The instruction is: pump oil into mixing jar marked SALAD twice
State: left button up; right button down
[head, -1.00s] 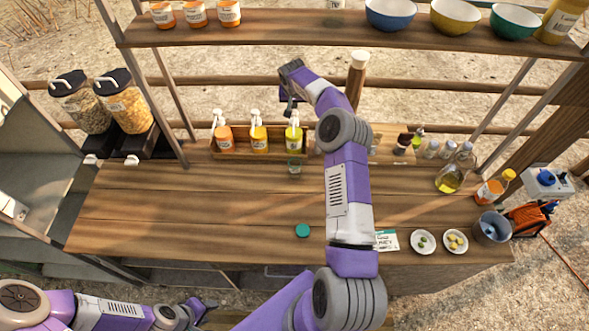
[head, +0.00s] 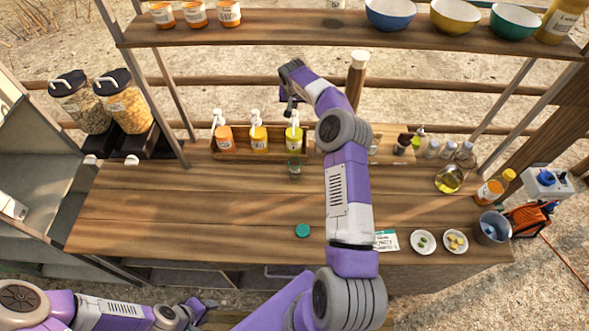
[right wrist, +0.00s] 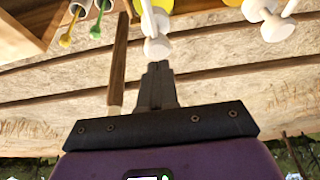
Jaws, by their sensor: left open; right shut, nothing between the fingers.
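Three pump bottles with white pump heads stand in a wooden rack: orange (head: 225,139), amber (head: 259,140) and yellow-green (head: 294,140). A small glass jar (head: 294,170) stands in front of the yellow-green one; I cannot read any SALAD mark. My right gripper (head: 290,108) is shut and empty, just above the yellow-green bottle's pump head. In the right wrist view its fingertips (right wrist: 158,68) are at a white pump head (right wrist: 156,46); I cannot tell whether they touch. My left gripper (head: 208,305) is open and empty, low in front of the counter.
A card (head: 386,240), two small dishes (head: 423,242), a carafe (head: 449,180) and a metal cup (head: 492,228) are at right. A shelf (head: 290,27) with bowls spans above.

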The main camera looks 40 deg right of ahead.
aim_at(294, 112)
jog(key=shift+f, duration=0.1)
dwell(0.3)
jog(key=shift+f+b, duration=1.15)
jog(key=shift+f, duration=0.25)
jog(key=shift+r, duration=0.1)
jog(key=shift+r+p, duration=0.7)
jog(key=shift+r, duration=0.55)
